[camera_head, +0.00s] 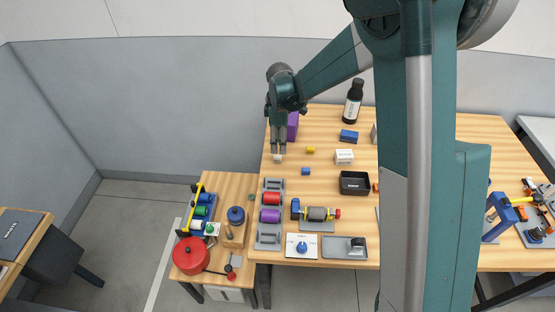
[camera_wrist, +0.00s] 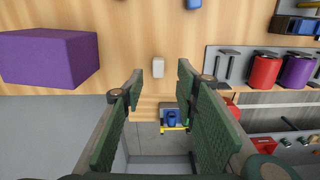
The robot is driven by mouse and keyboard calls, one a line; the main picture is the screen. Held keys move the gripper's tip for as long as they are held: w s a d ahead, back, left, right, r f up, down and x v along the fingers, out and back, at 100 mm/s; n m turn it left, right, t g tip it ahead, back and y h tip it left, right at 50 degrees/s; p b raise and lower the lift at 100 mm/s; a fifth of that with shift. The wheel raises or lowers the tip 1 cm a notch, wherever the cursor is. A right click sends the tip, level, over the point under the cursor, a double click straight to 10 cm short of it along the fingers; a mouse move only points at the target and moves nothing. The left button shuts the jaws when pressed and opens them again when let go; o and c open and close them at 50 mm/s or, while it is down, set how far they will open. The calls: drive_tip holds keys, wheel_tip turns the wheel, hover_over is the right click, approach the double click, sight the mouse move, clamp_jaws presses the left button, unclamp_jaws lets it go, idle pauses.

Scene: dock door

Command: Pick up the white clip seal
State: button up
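The white clip seal (camera_wrist: 158,67) is a small white block on the wooden table. In the wrist view it lies between the lines of my two fingertips, with clear space on both sides. In the head view the seal (camera_head: 277,158) shows just below my fingertips, near the table's left edge. My gripper (camera_head: 278,151) points down above it, open and empty. In the wrist view the green fingers of my gripper (camera_wrist: 160,72) are spread apart. I cannot tell the exact height of the fingertips above the seal.
A purple box (camera_head: 293,126) stands close behind my gripper; it is at the left in the wrist view (camera_wrist: 50,58). A yellow block (camera_head: 311,150), blue block (camera_head: 306,171) and white box (camera_head: 344,157) lie to the right. A grey rack (camera_head: 268,238) with rollers stands in front.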

sight(280, 157)
drive_tip(key=shift+f, duration=1.25)
drive_tip(key=shift+f, duration=0.1)
drive_tip(key=shift+w+d+f, duration=0.15)
drive_tip(key=shift+f, duration=2.35)
drive_tip(key=c, duration=0.7)
